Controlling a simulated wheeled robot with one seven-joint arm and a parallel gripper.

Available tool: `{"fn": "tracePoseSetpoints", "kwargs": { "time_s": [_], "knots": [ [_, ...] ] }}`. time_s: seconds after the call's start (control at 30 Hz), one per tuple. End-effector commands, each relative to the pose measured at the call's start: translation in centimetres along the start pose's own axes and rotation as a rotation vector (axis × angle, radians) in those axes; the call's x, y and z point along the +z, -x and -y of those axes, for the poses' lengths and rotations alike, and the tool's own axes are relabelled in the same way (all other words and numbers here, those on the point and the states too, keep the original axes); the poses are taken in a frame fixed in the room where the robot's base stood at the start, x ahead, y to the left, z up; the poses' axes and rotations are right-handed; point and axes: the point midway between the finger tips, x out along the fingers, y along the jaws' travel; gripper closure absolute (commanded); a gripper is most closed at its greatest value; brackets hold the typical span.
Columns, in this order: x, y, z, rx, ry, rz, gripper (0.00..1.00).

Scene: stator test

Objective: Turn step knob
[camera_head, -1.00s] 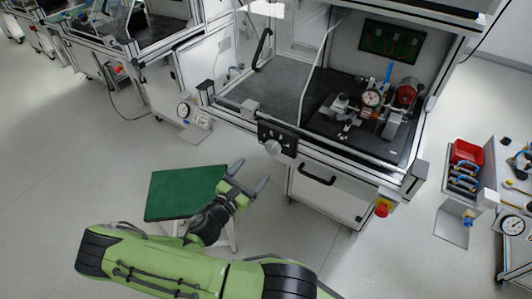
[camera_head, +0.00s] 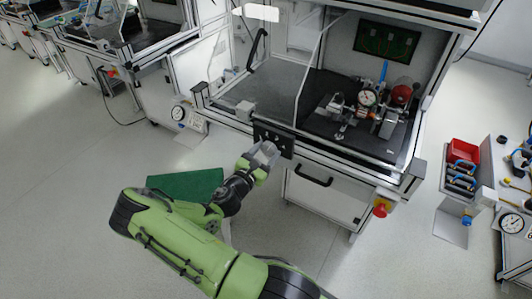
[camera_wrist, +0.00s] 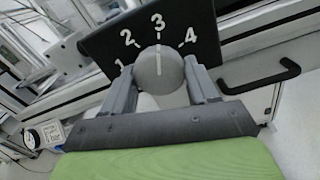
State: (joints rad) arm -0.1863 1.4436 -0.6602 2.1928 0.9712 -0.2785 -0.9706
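The step knob (camera_wrist: 161,70) is a round grey knob with a pale pointer line on a black panel (camera_wrist: 105,45). White numbers 1 to 4 arc around it, and the line points up toward 3. My gripper (camera_wrist: 160,80) has one finger on each side of the knob, open around it. I cannot tell whether the fingers touch it. In the head view my gripper (camera_head: 266,155) is at the black panel (camera_head: 287,143) on the workbench front and mostly covers the knob.
A black handle (camera_head: 314,177) is right of the panel, with a red and yellow emergency stop (camera_head: 381,208) farther right. A green-topped stool (camera_head: 185,184) stands under my arm. Inside the bench is a fixture with a dial gauge (camera_head: 367,98). A red bin (camera_head: 463,151) is at right.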

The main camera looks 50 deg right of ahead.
Motion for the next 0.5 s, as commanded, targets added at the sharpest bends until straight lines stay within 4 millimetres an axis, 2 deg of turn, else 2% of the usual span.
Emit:
{"fn": "tracePoseSetpoints", "kwargs": {
  "time_s": [0.03, 0.13, 0.17, 0.5],
  "knots": [
    [0.00, 0.00, 0.01, 0.000, 0.000, 0.000, 0.54],
    [-0.01, 0.01, 0.01, 0.000, 0.000, 0.000, 0.70],
    [-0.01, 0.01, 0.01, 0.000, 0.000, 0.000, 0.72],
    [-0.03, 0.01, 0.00, -0.001, -0.062, 0.000, 0.72]
  ]
}}
